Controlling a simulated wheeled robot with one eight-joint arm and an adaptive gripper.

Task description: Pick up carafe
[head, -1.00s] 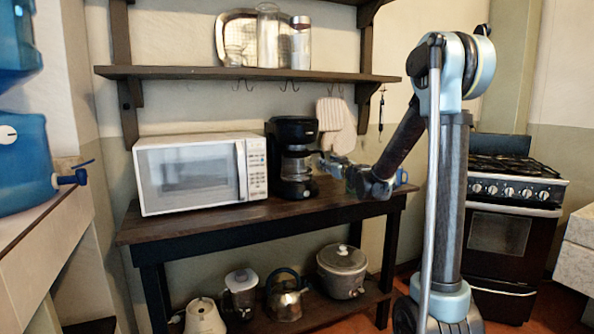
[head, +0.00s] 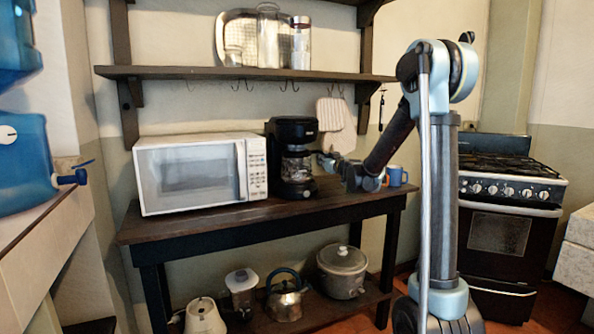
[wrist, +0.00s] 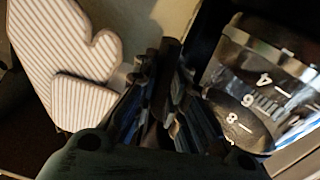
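The glass carafe (head: 295,168) sits in the black coffee maker (head: 292,135) on the counter. In the wrist view the carafe (wrist: 265,95) fills the right side, with white level numbers on clear glass and a dark band. My gripper (head: 328,160) is just right of the coffee maker at carafe height. In the wrist view my gripper (wrist: 165,60) has its dark fingers close together, left of the carafe glass. Whether they touch the carafe or have anything between them cannot be told. The carafe's handle is not clearly seen.
A white microwave (head: 200,172) stands left of the coffee maker. A blue mug (head: 396,176) is on the counter to the right, behind my arm. Striped mitts (head: 336,122) hang on the wall behind. The wall shelf (head: 240,73) runs above.

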